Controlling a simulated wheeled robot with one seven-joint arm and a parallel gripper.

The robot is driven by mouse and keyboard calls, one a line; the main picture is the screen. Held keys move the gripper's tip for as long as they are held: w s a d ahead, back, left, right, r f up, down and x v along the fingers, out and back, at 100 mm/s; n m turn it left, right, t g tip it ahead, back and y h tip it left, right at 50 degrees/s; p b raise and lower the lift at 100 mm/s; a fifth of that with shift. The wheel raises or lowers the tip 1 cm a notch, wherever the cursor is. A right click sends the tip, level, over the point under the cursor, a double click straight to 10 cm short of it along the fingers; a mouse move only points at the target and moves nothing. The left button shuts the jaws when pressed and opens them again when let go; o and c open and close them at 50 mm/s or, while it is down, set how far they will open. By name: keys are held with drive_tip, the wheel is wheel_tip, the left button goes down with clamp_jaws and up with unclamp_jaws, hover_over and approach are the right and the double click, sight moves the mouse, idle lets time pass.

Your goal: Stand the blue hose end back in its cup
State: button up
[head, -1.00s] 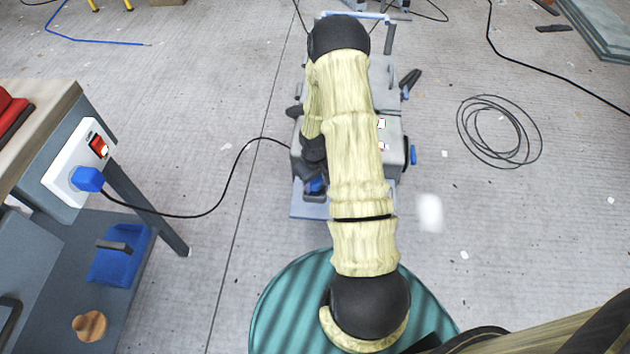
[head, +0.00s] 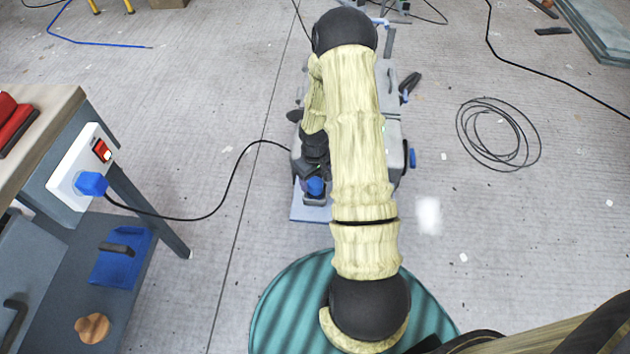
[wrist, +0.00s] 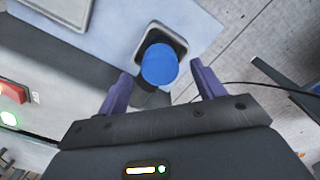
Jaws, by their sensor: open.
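The blue hose end (wrist: 159,65) shows as a round blue cap in the wrist view, with a dark part below it. It overlaps the dark opening of a pale-rimmed square cup (wrist: 181,44) on a light blue-grey plate. I cannot tell how deep it sits or whether it is tilted. My gripper (wrist: 161,70) is open, one purple finger on each side of the blue cap, with gaps on both sides. In the head view the blue hose end (head: 315,186) shows just below my gripper (head: 311,172), at the machine's near left; my arm hides much of the machine.
The grey machine (head: 392,150) stands on the floor with a black cable running left to a socket box (head: 75,165) on a bench. A teal ribbed round surface (head: 290,310) lies nearer. A coiled cable (head: 498,133) lies on open floor at right.

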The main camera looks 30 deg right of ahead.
wheel_tip(320, 180, up, 8)
drive_tip(key=p, duration=0.2)
drive_tip(key=shift+r, duration=0.25)
drive_tip(key=shift+a, duration=0.1)
drive_tip(key=s+a+r+m+t, duration=0.1)
drive_tip(key=s+a+r, duration=0.5)
drive_tip(key=r, duration=0.4)
drive_tip(key=s+a+r+m+t, duration=0.1)
drive_tip(key=s+a+r, duration=0.5)
drive_tip(key=r, duration=0.4)
drive_tip(key=shift+s+a+t, duration=0.2)
drive_tip(key=shift+a+t, duration=0.1)
drive_tip(key=shift+a, duration=0.35)
